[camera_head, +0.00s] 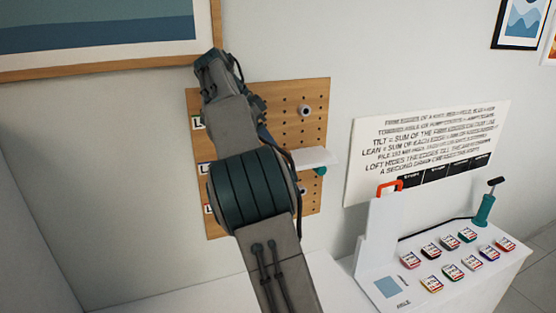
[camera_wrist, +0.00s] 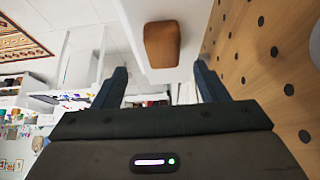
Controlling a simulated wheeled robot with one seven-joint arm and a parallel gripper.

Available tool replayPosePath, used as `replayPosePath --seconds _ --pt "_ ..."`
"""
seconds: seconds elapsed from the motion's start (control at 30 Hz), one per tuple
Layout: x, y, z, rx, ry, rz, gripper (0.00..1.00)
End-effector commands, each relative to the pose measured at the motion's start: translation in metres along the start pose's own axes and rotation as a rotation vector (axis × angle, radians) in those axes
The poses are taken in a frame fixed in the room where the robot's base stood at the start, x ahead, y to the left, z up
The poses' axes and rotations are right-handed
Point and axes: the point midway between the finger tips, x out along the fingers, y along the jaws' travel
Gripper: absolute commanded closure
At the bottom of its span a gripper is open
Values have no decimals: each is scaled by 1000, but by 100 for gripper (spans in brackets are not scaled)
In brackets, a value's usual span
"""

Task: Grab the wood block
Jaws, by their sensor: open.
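The wood block (camera_wrist: 164,44) is a brown, rounded block on a white surface in the upper middle of the wrist view. My gripper (camera_wrist: 158,82) is open, with one dark finger on each side of the picture. The block shows beyond the fingertips and between their lines, with nothing held in the jaws. In the head view, my arm covers much of the pegboard, and I can make out neither the block nor the fingers.
A wooden pegboard (camera_head: 290,92) hangs on the wall, with a white shelf (camera_head: 314,158) jutting from it. The pegboard (camera_wrist: 262,62) runs close along the right of the wrist view. A white console (camera_head: 390,250) with several labelled blocks stands at right.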

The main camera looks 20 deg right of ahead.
Motion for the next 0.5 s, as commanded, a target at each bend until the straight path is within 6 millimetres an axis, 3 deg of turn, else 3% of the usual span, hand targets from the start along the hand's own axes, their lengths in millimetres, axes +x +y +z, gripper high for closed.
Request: replayPosePath --seconds 0.33,0.5 --pt "22 -1 -1 0 -1 1 33" --pt "44 -4 -3 -2 -2 3 33"
